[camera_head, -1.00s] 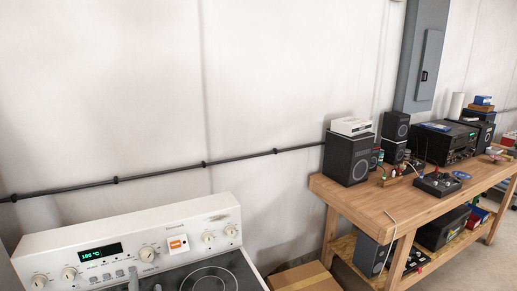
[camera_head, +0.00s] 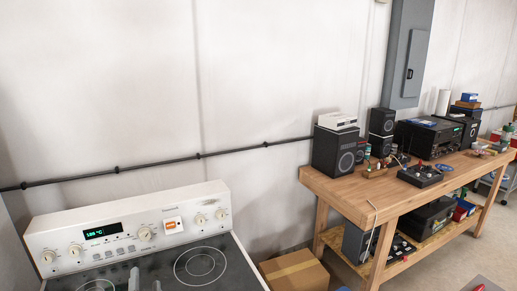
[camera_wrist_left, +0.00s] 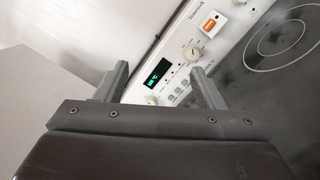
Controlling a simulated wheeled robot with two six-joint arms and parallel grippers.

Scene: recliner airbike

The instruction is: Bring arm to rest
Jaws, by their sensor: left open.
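My left gripper (camera_head: 145,283) shows only as two grey fingertips at the bottom edge of the head view, in front of the stove (camera_head: 72,224). In the left wrist view my left gripper (camera_wrist_left: 159,84) is open, its two fingers wide apart with nothing between them. Beyond the fingers is the stove's white control panel (camera_wrist_left: 228,52) with a lit green display. I cannot tell from the pictures whether the fingers touch the stove. The rest of my left arm is out of the head view. My right gripper is in neither view.
The dark glass cooktop (camera_head: 219,250) lies below the panel. A cardboard box (camera_head: 295,270) stands on the floor right of the stove. A wooden workbench (camera_head: 335,190) with speakers (camera_head: 336,150) and electronics stands at the right. A black pipe (camera_head: 150,162) runs along the wall.

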